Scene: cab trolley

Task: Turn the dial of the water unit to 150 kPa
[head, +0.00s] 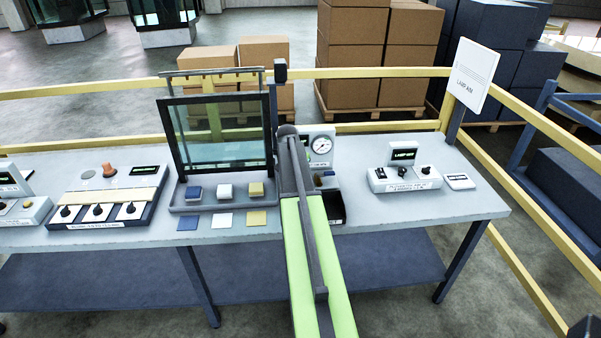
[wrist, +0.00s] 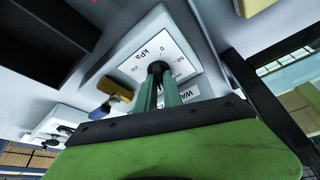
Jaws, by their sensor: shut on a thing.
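The water unit (head: 327,133) stands on the table, partly hidden behind my arm in the head view. Its round gauge (head: 321,145) faces me, but the reading is too small to tell. In the wrist view, the dial plate (wrist: 136,65) shows "kPa", a 0 and a 50, with a label beginning "WA" beside it. My gripper (wrist: 158,72) is shut on the dial's dark knob (wrist: 157,67). The fingers cover most of the knob and part of the scale, so the pointer's setting cannot be read. The head view does not show the fingertips.
A dark-framed glass panel (head: 172,137) stands close left of my arm, with coloured blocks before it. A yellow-orange handle (wrist: 116,88) is near the dial.

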